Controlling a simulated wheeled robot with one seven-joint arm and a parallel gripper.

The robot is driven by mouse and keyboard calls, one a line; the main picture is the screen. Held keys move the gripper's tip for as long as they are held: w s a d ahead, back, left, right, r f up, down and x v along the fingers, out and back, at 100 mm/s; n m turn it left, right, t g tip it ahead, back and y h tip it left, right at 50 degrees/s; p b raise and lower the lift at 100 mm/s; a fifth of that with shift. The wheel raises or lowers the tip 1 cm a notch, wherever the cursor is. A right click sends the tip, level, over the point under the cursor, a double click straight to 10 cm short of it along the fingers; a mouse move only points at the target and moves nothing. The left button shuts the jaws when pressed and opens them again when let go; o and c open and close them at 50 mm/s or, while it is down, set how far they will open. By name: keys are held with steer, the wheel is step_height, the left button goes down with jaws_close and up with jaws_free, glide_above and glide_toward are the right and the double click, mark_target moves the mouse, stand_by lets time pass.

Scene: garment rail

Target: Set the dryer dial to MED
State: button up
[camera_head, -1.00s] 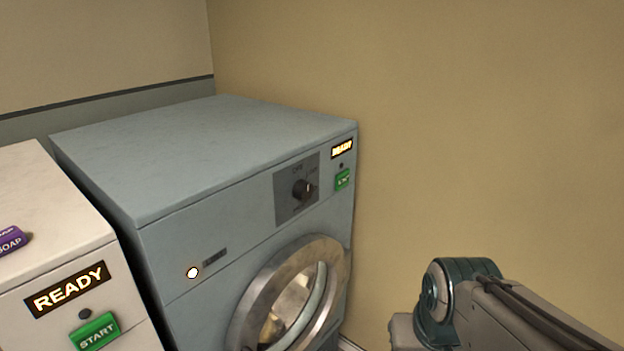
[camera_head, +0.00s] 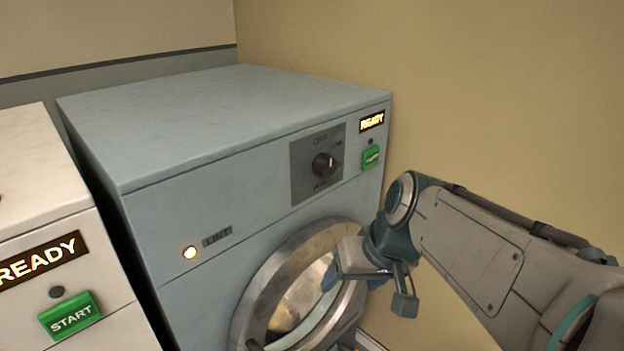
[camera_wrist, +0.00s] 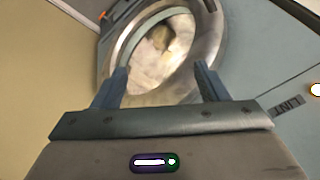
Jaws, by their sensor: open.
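The grey-blue dryer (camera_head: 225,140) stands in the middle of the head view. Its dark round dial (camera_head: 325,165) sits on a dark grey panel at the upper right of its front. The dial's light pointer mark points roughly upward; the small labels around it are too blurred to read surely. My gripper (camera_head: 348,283) is below and right of the dial, in front of the round door. In the wrist view my gripper (camera_wrist: 162,88) is open and empty, its two fingers apart before the door (camera_wrist: 165,45). The dial does not show in the wrist view.
A READY display (camera_head: 372,121) and green button (camera_head: 371,158) are right of the dial. A lit round lamp (camera_head: 190,252) is beside the LINT label (camera_head: 217,239). A white machine (camera_head: 40,200) stands left. A tan wall (camera_head: 510,90) closes off the right.

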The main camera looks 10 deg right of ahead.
steer(key=w+f+n+t+y+b, duration=0.1)
steer(key=w+t+y+b, duration=0.15)
steer(key=w+b, duration=0.4)
steer(key=n+t+y+b, duration=0.55)
steer(key=t+b, duration=0.25)
steer(key=b, duration=1)
glide_toward(330, 166)
steer(key=shift+n, duration=0.25)
steer(key=b+x, duration=0.1)
steer(key=x, duration=0.8)
steer(key=shift+w+a, duration=0.2)
steer(key=shift+c, duration=0.2)
steer(key=c, duration=0.9)
